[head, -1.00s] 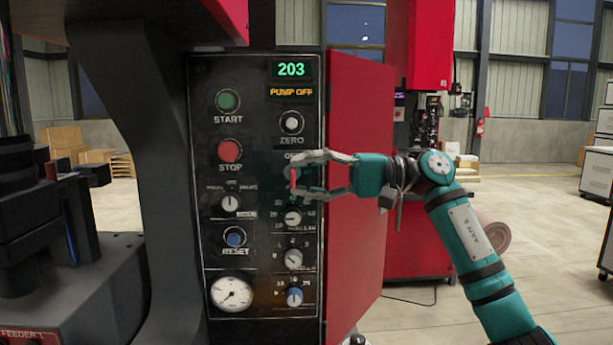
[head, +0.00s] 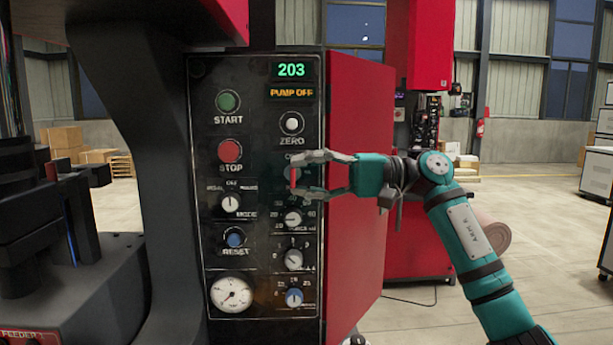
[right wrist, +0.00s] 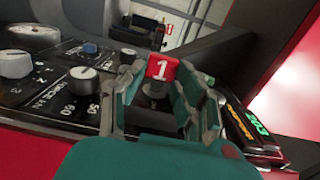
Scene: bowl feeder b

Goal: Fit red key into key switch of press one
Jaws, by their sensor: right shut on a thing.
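The red key (right wrist: 162,68), marked with a white 1, sits between the fingers of my right gripper (right wrist: 165,92) in the right wrist view. Its red edge (head: 293,177) shows as a thin strip in the head view. My right gripper (head: 291,174) is shut on it, close in front of the control panel (head: 264,205) of the press. The key switch is mostly hidden behind the fingers, under the ZERO button. I cannot tell whether the key's tip is inside it. My left gripper is not in view.
The ZERO button (head: 291,123) is just above the gripper and a selector knob (head: 292,218) just below. The open red door (head: 355,190) stands right of the panel, behind my right gripper. A feeder (head: 60,235) stands at the left. Floor shows free at the right.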

